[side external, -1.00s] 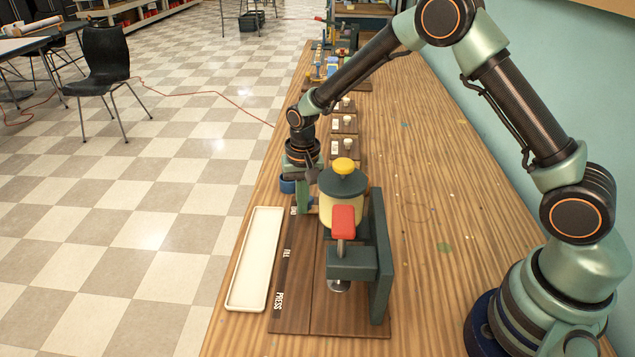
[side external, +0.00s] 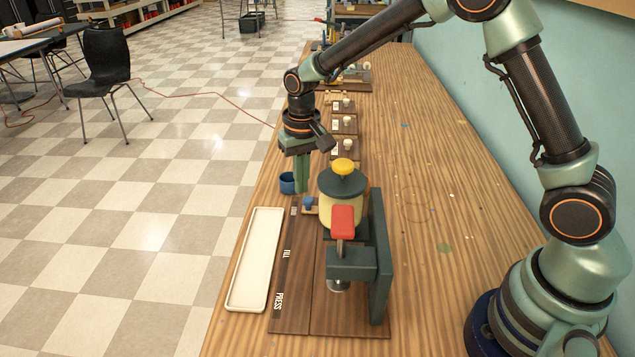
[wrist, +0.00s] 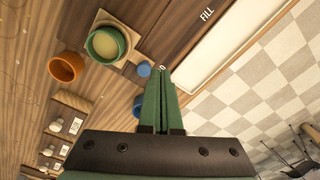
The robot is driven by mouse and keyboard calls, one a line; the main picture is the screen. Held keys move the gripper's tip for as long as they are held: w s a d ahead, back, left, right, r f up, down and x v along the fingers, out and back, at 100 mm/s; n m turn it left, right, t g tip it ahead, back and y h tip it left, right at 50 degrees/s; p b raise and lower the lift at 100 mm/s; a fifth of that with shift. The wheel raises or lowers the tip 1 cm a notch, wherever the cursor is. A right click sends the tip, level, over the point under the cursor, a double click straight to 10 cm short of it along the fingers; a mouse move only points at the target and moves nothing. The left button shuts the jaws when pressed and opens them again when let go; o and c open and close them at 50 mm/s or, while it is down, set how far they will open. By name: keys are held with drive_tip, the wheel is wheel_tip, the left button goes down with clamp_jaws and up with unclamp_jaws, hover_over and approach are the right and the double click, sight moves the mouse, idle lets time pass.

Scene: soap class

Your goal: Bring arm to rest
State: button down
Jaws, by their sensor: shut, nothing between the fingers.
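My gripper (side external: 302,189) points down with its two green fingers together and nothing between them. It hangs above the far end of the dark wooden board (side external: 290,312), beyond the cream container (side external: 341,208) with its dark lid and yellow knob. In the wrist view the closed fingers (wrist: 161,72) reach toward a small blue knob (wrist: 144,69), which also shows in the side view (side external: 308,203). The fingers look apart from it, though the exact gap is hard to tell. My arm arches over the table from its base at the right.
A press with a red handle (side external: 343,221) stands near the cream container. A blue cup (side external: 288,184) is close to my fingers. A long white tray (side external: 236,294) lies at the table's left edge. A terracotta cup (wrist: 67,67) shows in the wrist view. The table's right side is clear.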

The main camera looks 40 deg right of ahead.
drive_tip(key=shift+s+d+f, duration=0.1)
drive_tip(key=shift+s+d, duration=0.1)
drive_tip(key=shift+s, duration=0.4)
drive_tip(key=s+d+r+n+t, duration=0.1)
drive_tip(key=s+d+r, duration=0.15)
drive_tip(key=r, duration=0.35)
drive_tip(key=s+d+r+t, duration=0.1)
drive_tip(key=s+r, duration=0.2)
drive_tip(key=r, duration=0.2)
drive_tip(key=s+d+r+n+t, duration=0.1)
drive_tip(key=s+d+r+t, duration=0.2)
drive_tip(key=s, duration=0.8)
drive_tip(key=shift+s+d+r+n, duration=0.15)
drive_tip(key=shift+r+n, duration=0.25)
drive_tip(key=shift+r, duration=0.7)
